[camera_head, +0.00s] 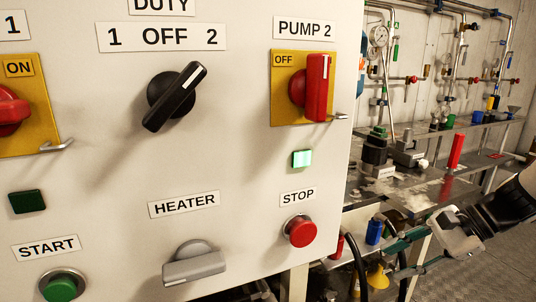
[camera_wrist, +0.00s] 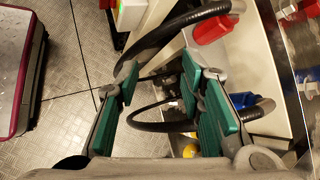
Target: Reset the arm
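My gripper (camera_head: 390,262) is at the lower right in the head view, beside the control panel (camera_head: 240,165) and clear of its front face. The wrist view shows my gripper (camera_wrist: 160,75) with two green-padded fingers spread apart. Nothing is held between the pads. My arm (camera_head: 505,208) comes in from the right edge. Black hoses pass behind the fingers in the wrist view, and I cannot tell how near they are.
The panel bears a black duty knob (camera_head: 174,97) turned toward 2, a red pump 2 switch (camera_head: 317,87) upright at OFF, a grey heater knob (camera_head: 194,266) and a red stop button (camera_head: 299,232). A metal bench (camera_head: 415,187) with bottles and fittings stands behind my gripper.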

